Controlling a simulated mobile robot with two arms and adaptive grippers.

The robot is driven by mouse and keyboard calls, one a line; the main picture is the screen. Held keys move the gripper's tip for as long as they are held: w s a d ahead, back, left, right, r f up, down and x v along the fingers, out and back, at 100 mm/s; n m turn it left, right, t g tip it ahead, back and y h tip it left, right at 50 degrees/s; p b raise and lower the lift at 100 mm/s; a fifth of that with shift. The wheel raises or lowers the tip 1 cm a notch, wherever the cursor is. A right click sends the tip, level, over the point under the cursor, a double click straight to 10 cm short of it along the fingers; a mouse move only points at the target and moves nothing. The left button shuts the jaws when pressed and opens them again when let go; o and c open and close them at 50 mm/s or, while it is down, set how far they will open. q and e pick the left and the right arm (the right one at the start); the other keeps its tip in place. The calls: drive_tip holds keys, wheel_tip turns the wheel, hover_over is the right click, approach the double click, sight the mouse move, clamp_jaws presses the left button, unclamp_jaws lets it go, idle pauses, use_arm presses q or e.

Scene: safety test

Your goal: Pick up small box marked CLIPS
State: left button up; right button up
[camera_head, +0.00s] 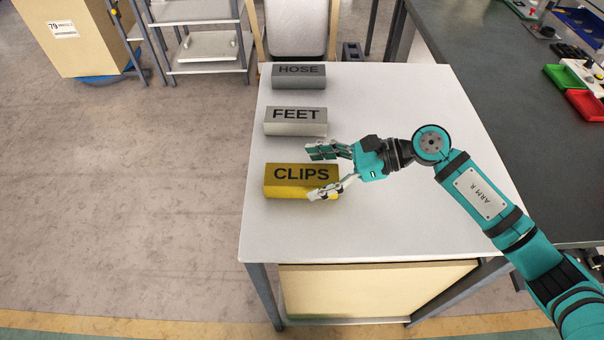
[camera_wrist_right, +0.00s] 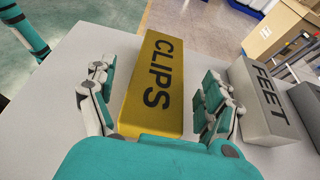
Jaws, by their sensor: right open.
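The yellow box marked CLIPS (camera_head: 284,181) lies near the left edge of the white table, nearest to me of three boxes in a row. My right gripper (camera_head: 322,172) is open at the right end of this box, with one finger towards the FEET box side and the other over the near right corner. In the right wrist view, the CLIPS box (camera_wrist_right: 158,95) lies between the two spread fingers of the gripper (camera_wrist_right: 158,108). I cannot tell whether either finger touches it. My left gripper is not in the head view.
A light grey box marked FEET (camera_head: 295,122) and a darker grey box marked HOSE (camera_head: 298,76) lie behind; FEET also shows in the right wrist view (camera_wrist_right: 262,102). The white table (camera_head: 390,225) is clear at the front. A dark workbench (camera_head: 520,120) stands to the right.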

drive_tip(key=x, duration=0.2)
drive_tip(key=shift+a, duration=0.25)
drive_tip(key=c, duration=1.3)
